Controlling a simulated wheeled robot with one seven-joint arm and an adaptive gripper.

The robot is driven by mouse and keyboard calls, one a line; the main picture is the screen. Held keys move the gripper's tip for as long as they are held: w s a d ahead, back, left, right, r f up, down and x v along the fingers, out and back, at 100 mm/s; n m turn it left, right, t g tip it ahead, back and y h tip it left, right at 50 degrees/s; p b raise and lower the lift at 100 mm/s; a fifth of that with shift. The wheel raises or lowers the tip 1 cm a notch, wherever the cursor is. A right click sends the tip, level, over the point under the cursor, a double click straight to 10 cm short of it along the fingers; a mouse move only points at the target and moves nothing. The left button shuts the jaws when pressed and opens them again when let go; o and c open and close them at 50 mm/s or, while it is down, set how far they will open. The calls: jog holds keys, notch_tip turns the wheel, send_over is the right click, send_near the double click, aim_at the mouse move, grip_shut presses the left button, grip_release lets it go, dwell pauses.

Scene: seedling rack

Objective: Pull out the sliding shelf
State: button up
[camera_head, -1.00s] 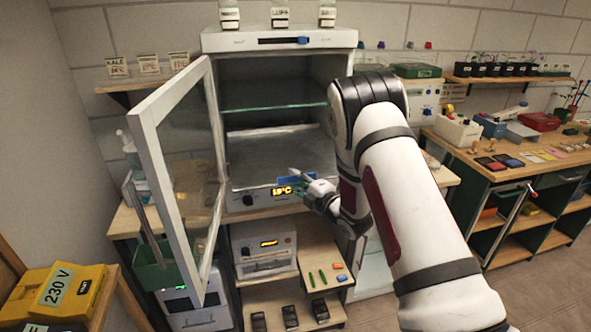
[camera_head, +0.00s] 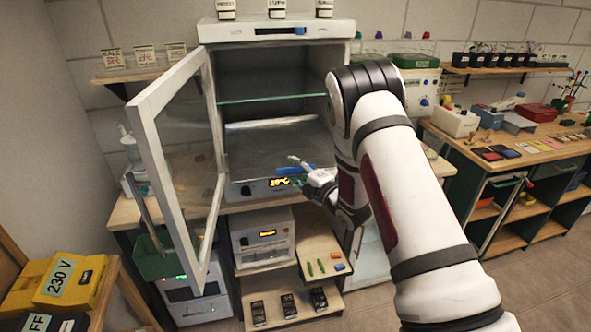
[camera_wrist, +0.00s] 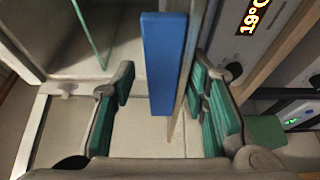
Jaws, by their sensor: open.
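The white cabinet (camera_head: 275,29) stands with its glass door (camera_head: 188,165) swung open to the left. Inside are a glass shelf (camera_head: 262,98) and, below it, a wide grey metal shelf (camera_head: 262,150). A blue bar (camera_head: 292,171) shows at the front right, above the cabinet's lit display, partly covered by my gripper (camera_head: 304,169). In the wrist view, my gripper (camera_wrist: 165,98) is open, with one green-padded finger on each side of the blue bar (camera_wrist: 168,60). The right finger looks closer to the bar. I cannot tell whether either finger touches it.
The open door and its frame stand left of my arm. Below are a second device (camera_head: 263,238) and a small wooden board (camera_head: 322,252) with pens. A yellow case (camera_head: 62,280) sits at lower left. A workbench (camera_head: 520,160) stands at right, with open floor before it.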

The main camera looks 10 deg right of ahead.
jog(key=shift+s, duration=0.1)
jog(key=v, duration=1.1)
jog(key=shift+s+d, duration=0.15)
jog(key=shift+s, duration=0.2)
notch_tip(320, 180, up, 16)
jog(key=s+d+m+g+h, duration=0.2)
jog(key=d+m+g+h, duration=0.15)
jog(key=m+h, duration=0.55)
jog(key=s+a+r+m+g, duration=0.1)
jog(key=s+m, duration=0.3)
jog(key=s, duration=0.6)
jog(key=s+a+r+m+g+y, duration=0.1)
jog(key=s+a+m+g, duration=0.3)
jog(key=s, duration=0.6)
jog(key=s+a+r+m+g+y+b, duration=0.1)
jog(key=s+m, duration=0.4)
jog(key=s, duration=0.5)
jog(key=shift+s+a+r+m+g, duration=0.35)
jog(key=shift+a+r+g, duration=0.4)
jog(key=shift+a+r, duration=0.2)
